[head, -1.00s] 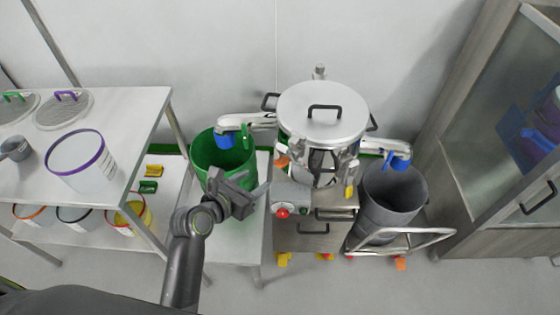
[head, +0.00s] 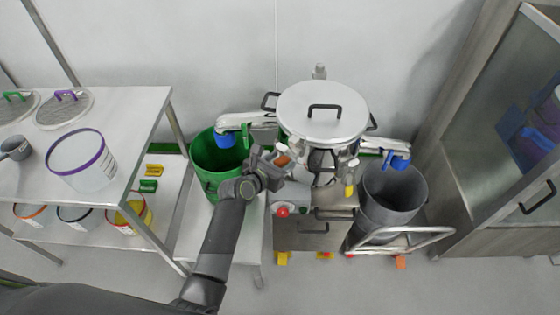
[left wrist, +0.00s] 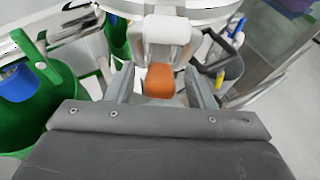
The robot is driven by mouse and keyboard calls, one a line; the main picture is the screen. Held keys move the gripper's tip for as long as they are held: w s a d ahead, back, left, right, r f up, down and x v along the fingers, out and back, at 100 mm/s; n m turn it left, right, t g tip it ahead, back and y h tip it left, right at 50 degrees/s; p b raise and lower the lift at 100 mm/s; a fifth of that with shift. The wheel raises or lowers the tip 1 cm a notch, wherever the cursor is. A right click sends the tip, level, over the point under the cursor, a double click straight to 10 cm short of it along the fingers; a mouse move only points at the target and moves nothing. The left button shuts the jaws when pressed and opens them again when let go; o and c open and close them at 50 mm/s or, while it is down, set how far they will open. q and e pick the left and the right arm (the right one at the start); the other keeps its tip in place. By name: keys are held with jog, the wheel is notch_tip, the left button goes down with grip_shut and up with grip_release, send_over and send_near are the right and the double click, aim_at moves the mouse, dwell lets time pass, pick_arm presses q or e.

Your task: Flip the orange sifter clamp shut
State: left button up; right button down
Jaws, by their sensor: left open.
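The orange sifter clamp (head: 283,160) is on the left front side of the round steel sifter (head: 322,112). In the left wrist view its orange tip (left wrist: 159,81) hangs below a pale lever (left wrist: 166,38). My left gripper (head: 278,166) is at the clamp in the head view. In the left wrist view the open fingers (left wrist: 158,88) stand one on each side of the orange tip, with gaps visible. The gripper partly hides the clamp in the head view. My right gripper is not in view.
A green bin (head: 205,170) stands left of the sifter, and a grey bin (head: 394,200) on a trolley stands right. A control box with a red button (head: 282,211) sits just below my gripper. A steel table (head: 130,125) is at left.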

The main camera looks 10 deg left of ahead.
pick_arm(q)
grip_shut()
dwell(0.4)
jog(key=shift+f+b, duration=0.4)
jog(key=shift+b, duration=0.5)
jog(key=f+t+h+b, duration=0.1)
jog(key=t+b, duration=0.1)
jog(key=b, duration=0.5)
jog(key=f+t+h+b, duration=0.1)
jog(key=t+b, duration=0.1)
jog(key=b, duration=0.5)
jog(key=f+t+h+b, duration=0.1)
jog(key=t+b, duration=0.1)
jog(key=b, duration=0.5)
jog(key=shift+s+a+f, duration=0.15)
jog(key=shift+s+f, duration=0.15)
jog(key=shift+f, duration=0.1)
jog(key=shift+r, duration=0.1)
